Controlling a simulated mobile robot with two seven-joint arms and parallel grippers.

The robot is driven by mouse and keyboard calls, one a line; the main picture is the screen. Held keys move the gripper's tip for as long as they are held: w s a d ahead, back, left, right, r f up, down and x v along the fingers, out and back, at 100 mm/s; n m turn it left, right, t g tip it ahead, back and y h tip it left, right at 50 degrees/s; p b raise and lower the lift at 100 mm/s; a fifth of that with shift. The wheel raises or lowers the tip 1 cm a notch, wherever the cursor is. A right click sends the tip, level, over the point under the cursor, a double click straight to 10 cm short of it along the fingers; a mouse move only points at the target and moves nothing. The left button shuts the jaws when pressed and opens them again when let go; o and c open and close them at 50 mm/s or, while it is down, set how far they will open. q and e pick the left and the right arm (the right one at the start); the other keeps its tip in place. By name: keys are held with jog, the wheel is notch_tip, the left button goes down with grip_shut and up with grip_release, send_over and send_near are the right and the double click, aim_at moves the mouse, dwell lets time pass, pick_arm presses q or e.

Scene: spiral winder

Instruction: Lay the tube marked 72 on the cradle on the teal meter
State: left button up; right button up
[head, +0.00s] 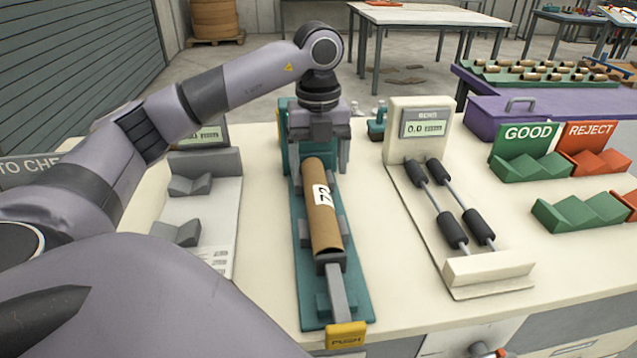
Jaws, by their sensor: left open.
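The brown cardboard tube marked 72 (326,225) lies lengthwise on the teal meter (308,300), its label facing up. Its near end is by the grey block and bar at the meter's front, above a yellow PUSH tab (346,336). The cradle supports are mostly hidden under the tube. My left gripper (318,158) is open, pointing down over the tube's far end, with one finger to each side. Whether the fingers touch the tube I cannot tell. The gripper hides most of the meter's upright back. My right gripper is not in view.
A grey meter (206,205) with empty V-blocks stands left. A cream meter (419,140) with black rollers, reading 0.0, stands right. Green GOOD (528,155) and orange REJECT (595,150) racks are farther right, before a purple bench (490,112) with a rack of several tubes.

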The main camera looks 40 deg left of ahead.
aim_at(318, 192)
pick_arm(q)
notch_tip(318, 192, up, 5)
jog(key=shift+f, duration=0.1)
jog(key=shift+s, duration=0.1)
dwell(0.6)
